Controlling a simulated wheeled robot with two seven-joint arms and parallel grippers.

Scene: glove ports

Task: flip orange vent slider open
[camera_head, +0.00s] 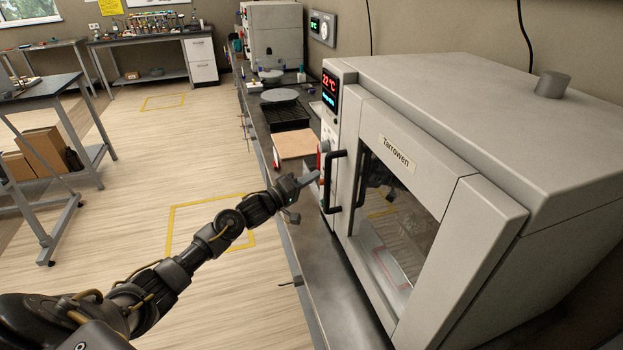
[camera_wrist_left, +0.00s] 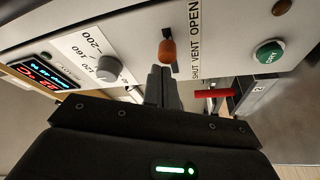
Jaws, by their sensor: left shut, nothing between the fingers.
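The orange vent slider (camera_wrist_left: 167,50) shows in the left wrist view on the oven's pale control panel. It sits in a dark slot beside a label reading SHUT VENT OPEN (camera_wrist_left: 195,40), about level with the word VENT; its exact setting is hard to tell. My left gripper (camera_wrist_left: 164,84) is shut and empty, its fingertips just below the slider in that view; whether they touch it I cannot tell. In the head view my left gripper (camera_head: 311,178) is beside the front of the grey oven (camera_head: 470,110), near the door handle. The slider is not clear there.
A black door handle (camera_head: 333,182) stands out from the oven front. In the wrist view, a grey dial (camera_wrist_left: 109,68), a green START button (camera_wrist_left: 267,54) and a red bar (camera_wrist_left: 214,93) are near the slider. A tan board (camera_head: 296,144) lies on the bench beyond.

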